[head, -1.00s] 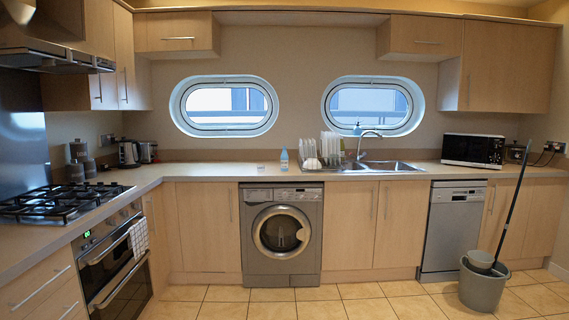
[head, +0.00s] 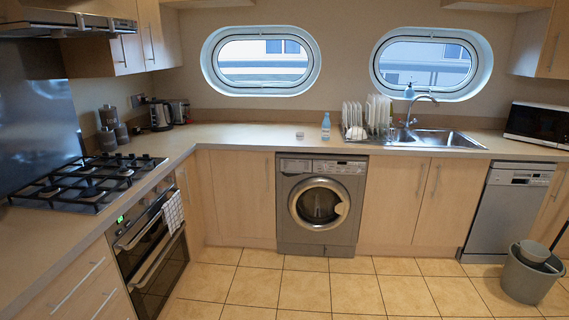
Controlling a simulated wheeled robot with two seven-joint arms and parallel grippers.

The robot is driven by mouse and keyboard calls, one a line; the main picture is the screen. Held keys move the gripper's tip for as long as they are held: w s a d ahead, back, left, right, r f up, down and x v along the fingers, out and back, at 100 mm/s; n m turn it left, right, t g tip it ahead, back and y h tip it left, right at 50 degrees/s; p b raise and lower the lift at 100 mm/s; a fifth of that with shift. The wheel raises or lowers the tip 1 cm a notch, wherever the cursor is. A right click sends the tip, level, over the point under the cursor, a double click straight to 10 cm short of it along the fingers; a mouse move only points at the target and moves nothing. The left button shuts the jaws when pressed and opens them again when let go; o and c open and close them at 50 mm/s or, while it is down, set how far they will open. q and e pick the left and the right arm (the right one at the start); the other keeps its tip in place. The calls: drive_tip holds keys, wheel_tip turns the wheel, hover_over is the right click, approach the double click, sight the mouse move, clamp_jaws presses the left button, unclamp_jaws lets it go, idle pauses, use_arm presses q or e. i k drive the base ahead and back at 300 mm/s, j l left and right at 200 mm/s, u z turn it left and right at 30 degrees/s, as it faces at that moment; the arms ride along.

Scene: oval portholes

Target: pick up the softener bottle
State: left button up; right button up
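A small light-blue bottle (head: 326,126) stands upright on the back counter, above the washing machine and left of the dish rack. It looks like the softener bottle, but its label is too small to read. Another small bottle (head: 409,91) with a bluish body stands on the ledge of the right porthole, above the sink. Neither of my grippers shows in the head view.
A bucket (head: 528,276) with a mop stands at right. The tiled floor (head: 300,291) before the washing machine (head: 319,206) is clear.

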sight(326, 126)
drive_tip(key=i+u, duration=0.1)
drive_tip(key=i, duration=2.8)
